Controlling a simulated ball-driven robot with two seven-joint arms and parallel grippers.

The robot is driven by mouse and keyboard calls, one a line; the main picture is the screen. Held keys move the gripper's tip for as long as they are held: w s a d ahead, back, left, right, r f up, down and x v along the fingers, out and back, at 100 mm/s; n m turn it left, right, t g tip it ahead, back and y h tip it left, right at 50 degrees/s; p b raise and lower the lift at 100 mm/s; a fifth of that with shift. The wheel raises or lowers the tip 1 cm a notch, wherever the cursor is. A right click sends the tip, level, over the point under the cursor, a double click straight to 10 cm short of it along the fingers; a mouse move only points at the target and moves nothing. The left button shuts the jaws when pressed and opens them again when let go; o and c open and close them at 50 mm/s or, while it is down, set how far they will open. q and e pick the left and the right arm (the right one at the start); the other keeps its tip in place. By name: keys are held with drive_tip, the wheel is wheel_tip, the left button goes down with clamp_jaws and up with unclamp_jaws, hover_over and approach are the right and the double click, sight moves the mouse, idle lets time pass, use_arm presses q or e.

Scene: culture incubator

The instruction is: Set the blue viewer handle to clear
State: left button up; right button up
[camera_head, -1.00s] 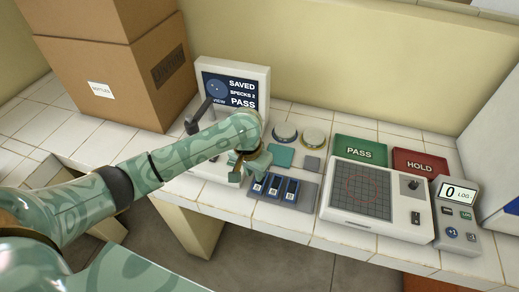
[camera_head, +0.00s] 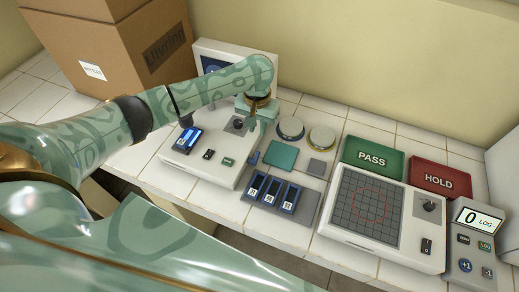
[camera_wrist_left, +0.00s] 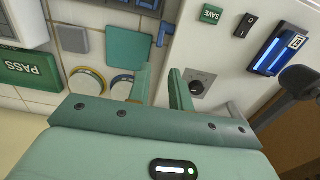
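The viewer is a white box (camera_head: 200,172) with a screen (camera_head: 205,48) behind it, mostly hidden by my left arm. A small blue handle-like bracket (camera_head: 253,158) sits at the viewer's right side; it also shows in the left wrist view (camera_wrist_left: 163,35). Its setting cannot be read. My left gripper (camera_head: 247,118) is above the viewer's back right part, beyond the blue bracket. In the left wrist view its two fingers (camera_wrist_left: 160,88) are apart with nothing between them, one close to a dark knob (camera_wrist_left: 197,88). My right gripper is not in view.
A lit blue slide (camera_head: 187,140) lies on the viewer beside a switch and a SAVE button (camera_head: 228,162). Right of it are a teal pad (camera_head: 281,155), a slide rack (camera_head: 306,207), two round lids and PASS (camera_head: 372,156) and HOLD (camera_head: 440,178) trays. A cardboard box (camera_head: 120,50) stands at left.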

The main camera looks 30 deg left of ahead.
sight(258, 152)
use_arm(q)
wheel_tip(258, 152, down, 13)
drive_tip(key=b, duration=0.5)
drive_tip(key=shift+w+r, duration=0.1)
drive_tip(key=shift+r, duration=0.1)
clamp_jaws()
